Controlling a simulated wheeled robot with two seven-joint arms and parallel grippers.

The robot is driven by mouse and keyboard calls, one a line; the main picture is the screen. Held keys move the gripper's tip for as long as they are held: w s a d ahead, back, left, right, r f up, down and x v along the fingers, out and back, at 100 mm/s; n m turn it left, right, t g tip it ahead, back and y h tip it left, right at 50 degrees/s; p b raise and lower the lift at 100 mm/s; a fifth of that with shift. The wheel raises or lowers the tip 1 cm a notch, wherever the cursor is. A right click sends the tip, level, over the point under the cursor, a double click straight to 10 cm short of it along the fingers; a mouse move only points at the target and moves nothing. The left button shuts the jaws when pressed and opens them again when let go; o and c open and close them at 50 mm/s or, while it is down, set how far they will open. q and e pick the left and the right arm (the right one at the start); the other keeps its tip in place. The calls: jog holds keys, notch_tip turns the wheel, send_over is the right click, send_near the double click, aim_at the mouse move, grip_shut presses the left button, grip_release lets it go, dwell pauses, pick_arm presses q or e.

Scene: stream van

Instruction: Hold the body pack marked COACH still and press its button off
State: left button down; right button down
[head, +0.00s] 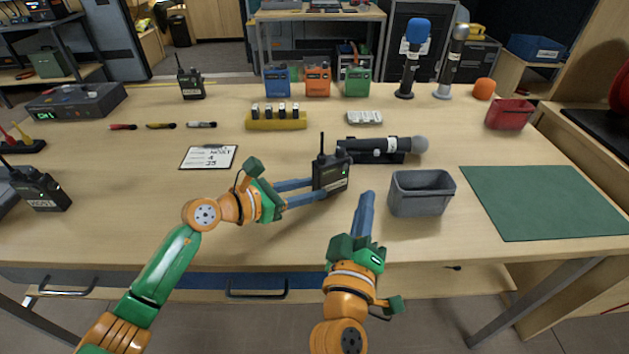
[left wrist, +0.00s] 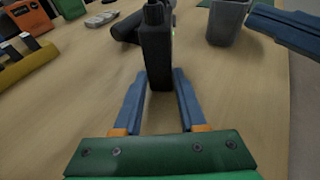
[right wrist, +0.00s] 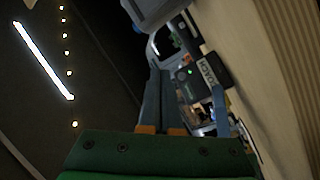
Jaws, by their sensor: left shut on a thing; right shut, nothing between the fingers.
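The black body pack (head: 332,172) with its antenna stands upright near the middle of the table. In the right wrist view, the pack (right wrist: 205,78) shows a white COACH label and a green light by its button. My left gripper (head: 318,188) is shut on the pack from the left, one finger on each side; the left wrist view shows the pack (left wrist: 156,50) between the blue fingers. My right gripper (head: 368,196) is shut and empty, just right of and in front of the pack, its fingertips apart from it.
A grey bin (head: 421,193) stands close to the right of my right gripper. A handheld microphone (head: 385,147) lies in a black cradle behind the pack. Another body pack, HOST (head: 40,188), stands at far left. A clipboard (head: 209,157) lies left of the pack. The green mat (head: 545,203) is clear.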

aim_at(345, 167)
dwell(0.3)
jog(key=n, duration=0.4)
jog(key=d+n, duration=0.1)
jog(key=n, duration=0.1)
jog(key=shift+s+f+n, duration=0.3)
jog(key=n, duration=0.3)
jog(key=shift+s+d+f+n+h, duration=0.1)
jog(key=shift+s+d+n+h, duration=0.05)
jog(key=shift+d+n+h, duration=0.2)
jog(key=n, duration=0.3)
jog(key=shift+s+d+f+n, duration=0.15)
jog(key=shift+d+n, duration=0.1)
jog(key=shift+n, duration=0.1)
jog(key=n, duration=0.4)
jog(key=shift+s+d+t, duration=0.2)
jog(key=shift+d+t, duration=0.1)
jog(key=shift+w+a+f, duration=0.1)
jog(key=shift+w+a, duration=0.6)
jog(key=shift+w, duration=0.6)
jog(key=shift+w+a+r, duration=0.1)
jog(key=shift+w+a, duration=0.55)
jog(key=shift+w, duration=0.7)
jog(key=shift+w+a+f, duration=0.1)
jog(key=shift+w+a, duration=0.6)
jog(key=shift+w, duration=0.6)
jog(key=shift+w, duration=0.1)
